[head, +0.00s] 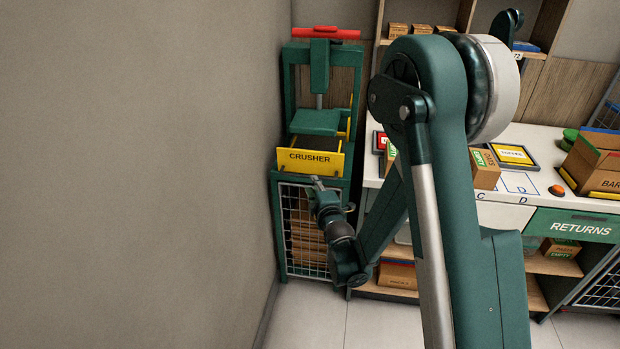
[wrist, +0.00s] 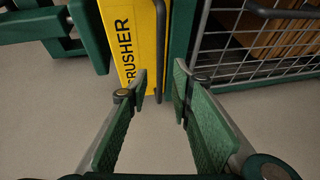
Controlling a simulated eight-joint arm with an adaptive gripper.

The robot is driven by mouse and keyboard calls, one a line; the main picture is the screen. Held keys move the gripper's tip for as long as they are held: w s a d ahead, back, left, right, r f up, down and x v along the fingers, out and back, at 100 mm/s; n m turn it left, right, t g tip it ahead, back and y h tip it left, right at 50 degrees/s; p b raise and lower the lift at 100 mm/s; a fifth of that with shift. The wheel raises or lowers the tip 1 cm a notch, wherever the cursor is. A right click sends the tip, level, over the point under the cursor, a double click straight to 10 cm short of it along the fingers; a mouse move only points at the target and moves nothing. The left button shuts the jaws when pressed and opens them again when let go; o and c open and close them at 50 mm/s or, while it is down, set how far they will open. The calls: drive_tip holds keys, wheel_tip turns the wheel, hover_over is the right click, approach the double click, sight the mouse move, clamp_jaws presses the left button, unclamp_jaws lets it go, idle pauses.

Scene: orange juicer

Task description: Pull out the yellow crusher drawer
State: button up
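The yellow crusher drawer (head: 309,158) has a front panel marked "CRUSHER" and sits in the green crusher frame (head: 287,100), above a wire-mesh cabinet. In the wrist view the drawer front (wrist: 132,30) stands sideways at the top, with a dark bar handle (wrist: 161,35) along its right edge. My gripper (head: 317,184) is just below and in front of the panel. In the wrist view my gripper (wrist: 160,82) is open and empty. Its fingers point toward the handle end, with no clear contact. How far out the drawer stands is hard to tell.
A plain wall (head: 140,170) stands close on the left. The wire-mesh door (head: 303,235) is below the drawer. A white counter (head: 540,150) with boxes and trays is to the right. The floor in front of the crusher is clear.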

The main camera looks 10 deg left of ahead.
drive_tip(key=shift+w, duration=0.1)
drive_tip(key=shift+b+x, duration=0.7)
drive_tip(key=shift+x, duration=3.15)
clamp_jaws()
